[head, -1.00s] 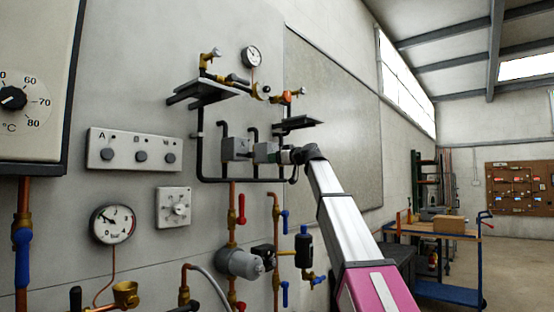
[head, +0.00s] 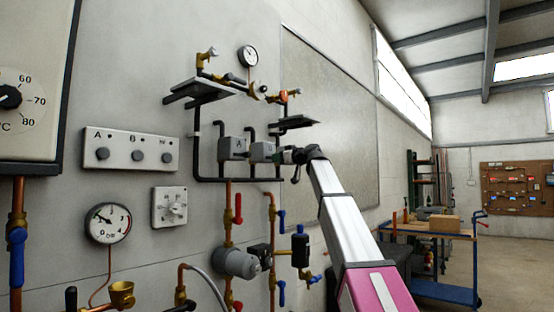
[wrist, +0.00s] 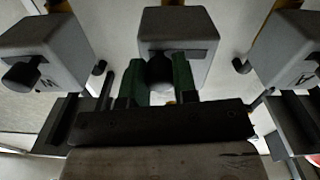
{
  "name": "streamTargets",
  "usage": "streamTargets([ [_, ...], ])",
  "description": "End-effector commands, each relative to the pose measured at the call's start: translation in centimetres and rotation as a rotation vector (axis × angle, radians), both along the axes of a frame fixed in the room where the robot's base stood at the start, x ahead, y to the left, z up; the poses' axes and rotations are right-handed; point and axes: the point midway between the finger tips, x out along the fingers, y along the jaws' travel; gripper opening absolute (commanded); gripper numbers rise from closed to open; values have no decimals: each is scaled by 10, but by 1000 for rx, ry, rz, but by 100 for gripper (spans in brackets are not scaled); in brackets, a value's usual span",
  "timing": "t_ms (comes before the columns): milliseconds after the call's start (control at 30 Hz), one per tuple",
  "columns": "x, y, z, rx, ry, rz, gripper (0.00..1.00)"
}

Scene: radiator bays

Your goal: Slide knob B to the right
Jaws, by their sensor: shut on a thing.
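Three grey boxes sit in a row on the dark pipe rack on the wall. In the head view the left box (head: 232,149) reads A, and another box (head: 262,151) is beside it. My gripper (head: 287,156) reaches in from the right at box height and hides what lies behind it. In the wrist view its green fingers are shut on the dark round knob (wrist: 159,70) of the middle box (wrist: 178,25). That box's letter is covered; it stands between a box that reads A (wrist: 285,50) and another lettered box (wrist: 45,45), so I take it for B.
Two small dark shelves (head: 205,88) and (head: 297,122), brass valves and a pressure gauge (head: 248,57) are around the boxes. A three-button panel (head: 130,151), a rotary switch (head: 170,207) and valved pipes are at left and below. A workbench (head: 430,228) stands farther right.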

Motion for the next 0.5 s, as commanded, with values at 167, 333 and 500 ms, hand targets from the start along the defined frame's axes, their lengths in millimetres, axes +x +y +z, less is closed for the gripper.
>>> streamTargets([
  [167, 3, -2, 1, 1, -3, -9, 53],
  [333, 2, -1, 1, 1, -2, -7, 53],
  [500, -2, -5, 0, 1, -2, -7, 53],
])
